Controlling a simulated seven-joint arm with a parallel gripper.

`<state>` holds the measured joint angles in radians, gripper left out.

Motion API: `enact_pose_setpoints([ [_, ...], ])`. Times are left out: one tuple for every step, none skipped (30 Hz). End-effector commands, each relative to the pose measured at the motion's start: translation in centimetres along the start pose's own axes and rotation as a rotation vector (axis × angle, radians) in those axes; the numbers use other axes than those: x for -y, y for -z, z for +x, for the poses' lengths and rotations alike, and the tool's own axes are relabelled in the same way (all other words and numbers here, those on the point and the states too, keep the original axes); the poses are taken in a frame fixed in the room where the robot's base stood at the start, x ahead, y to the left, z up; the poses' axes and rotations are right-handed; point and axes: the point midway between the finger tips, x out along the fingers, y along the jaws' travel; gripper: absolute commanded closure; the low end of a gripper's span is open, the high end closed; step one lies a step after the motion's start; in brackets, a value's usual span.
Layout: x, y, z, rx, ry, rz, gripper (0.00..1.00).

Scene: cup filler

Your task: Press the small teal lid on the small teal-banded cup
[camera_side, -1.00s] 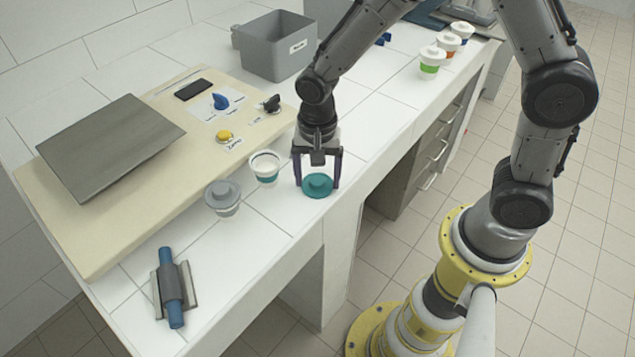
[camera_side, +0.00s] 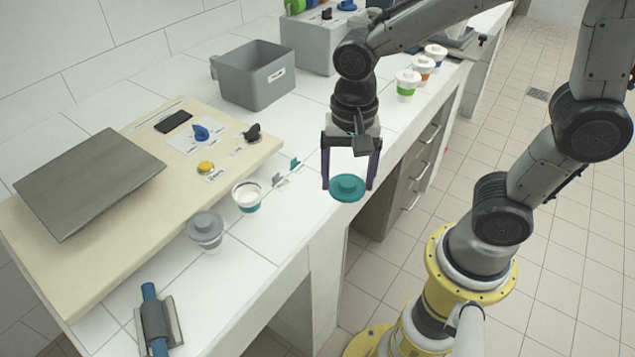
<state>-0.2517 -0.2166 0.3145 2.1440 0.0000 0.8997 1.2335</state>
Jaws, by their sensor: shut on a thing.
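The small teal lid (camera_side: 347,189) is a round disc with a raised knob. My gripper (camera_side: 348,183) points down with its two dark fingers on either side of the lid, shut on it. The lid appears raised above the counter near its front edge. The teal-banded cup (camera_side: 248,200) is white and stands upright and open on the counter, left of my gripper and apart from it. Its rim is clear, and it has pale contents.
A grey bin (camera_side: 256,78) is behind. Small label cards (camera_side: 279,181) stand between cup and gripper. Several lidded cups, one green-banded (camera_side: 407,88), stand at right.

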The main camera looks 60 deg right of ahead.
Motion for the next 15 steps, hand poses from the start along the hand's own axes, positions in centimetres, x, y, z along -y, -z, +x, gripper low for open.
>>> enact_pose_setpoints([
  [-0.9,-0.3,-0.5,-0.002,0.004,0.000,0.70],
  [-1.4,-0.5,-0.7,-0.001,0.003,0.000,0.70],
  [-1.9,-0.7,-1.0,-0.001,0.004,0.000,0.70],
  [-2.3,-0.8,-1.1,-0.001,0.003,0.000,0.70],
  [-2.7,-0.9,-1.3,-0.001,0.003,0.000,0.70],
  [-3.1,-1.1,-1.5,-0.001,0.003,0.000,0.70],
  [-3.3,-1.2,-1.6,-0.001,0.003,0.000,0.70],
  [-3.6,-1.2,-1.7,-0.001,0.003,0.000,0.70],
  [-3.9,-1.4,-1.8,-0.001,0.002,0.001,0.70],
  [-4.1,-1.4,-1.9,0.000,0.001,0.003,0.70],
  [-4.2,-1.5,-2.0,-0.001,0.002,0.006,0.70],
  [-4.1,-1.4,-2.3,-0.001,0.003,0.008,0.70],
  [-3.9,-1.4,-2.6,-0.001,0.003,0.010,0.70],
  [-3.6,-1.3,-2.9,-0.001,0.003,0.012,0.70],
  [-3.0,-1.1,-3.4,-0.001,0.003,0.015,0.70],
])
